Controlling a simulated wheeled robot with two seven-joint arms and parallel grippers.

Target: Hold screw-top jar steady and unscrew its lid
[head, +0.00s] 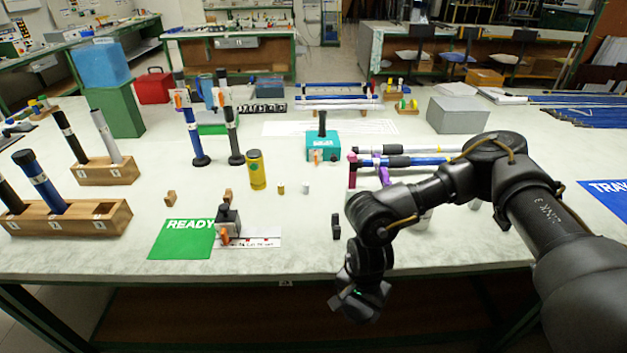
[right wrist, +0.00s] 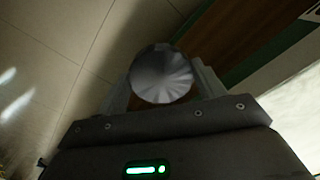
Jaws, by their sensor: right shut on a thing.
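My right gripper (head: 362,303) hangs in front of the table's front edge, pointing down. In the right wrist view its two fingers (right wrist: 163,88) are shut on a round grey metal piece (right wrist: 163,74). The piece shows a flat, shiny round face like a lid top. I cannot tell whether a jar body is under it. In the head view this piece is hidden by the gripper. My left gripper is not in view. A yellow cylinder (head: 257,170) stands upright on the table; I cannot tell whether it is a screw-top jar.
A green READY mat (head: 180,240) and a small clamp block (head: 229,222) lie near the front edge. Wooden rod racks (head: 110,222) stand at left. A teal block (head: 322,148) and rods lie mid-table. A blue TRAY mat (head: 608,198) is at right. The front right is mostly clear.

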